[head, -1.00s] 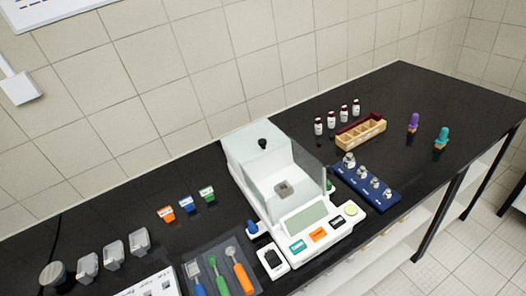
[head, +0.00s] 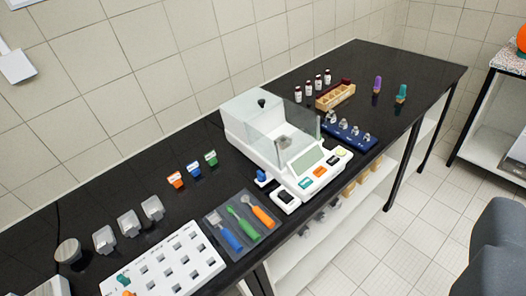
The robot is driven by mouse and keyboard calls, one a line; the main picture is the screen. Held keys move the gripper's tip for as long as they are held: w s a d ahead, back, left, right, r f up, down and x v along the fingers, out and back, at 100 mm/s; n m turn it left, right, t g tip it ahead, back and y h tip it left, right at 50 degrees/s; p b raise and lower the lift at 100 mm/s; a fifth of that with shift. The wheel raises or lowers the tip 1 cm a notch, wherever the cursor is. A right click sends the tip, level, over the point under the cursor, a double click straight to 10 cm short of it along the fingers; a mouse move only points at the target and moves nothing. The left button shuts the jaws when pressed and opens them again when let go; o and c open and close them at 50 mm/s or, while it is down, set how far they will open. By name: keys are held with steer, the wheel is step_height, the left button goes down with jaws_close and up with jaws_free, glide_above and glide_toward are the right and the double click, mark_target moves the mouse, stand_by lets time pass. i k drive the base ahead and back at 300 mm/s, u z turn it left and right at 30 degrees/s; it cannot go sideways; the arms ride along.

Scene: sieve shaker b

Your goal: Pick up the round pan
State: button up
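No thing is clearly recognisable as the round pan. A round grey metal piece (head: 68,252) stands on the black bench at the far left, beside several grey scoop-like pieces; I cannot tell whether it is a pan. A small grey weighing plate (head: 283,143) sits inside the glass-walled balance (head: 250,112). My gripper's fingers are not in view.
A white holed rack (head: 165,262), a grey tray (head: 212,219) with coloured tools and a blue weight block (head: 350,139) are on the bench. Small vials stand behind. A dark grey shape (head: 500,250), unclear, fills the lower right. A second table (head: 510,62) stands at right.

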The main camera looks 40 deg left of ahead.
mark_target(68, 249)
steer(key=u, duration=0.85)
steer(key=i, duration=1)
steer(key=u, duration=0.1)
steer(key=k, duration=0.45)
steer(key=u, duration=3.2)
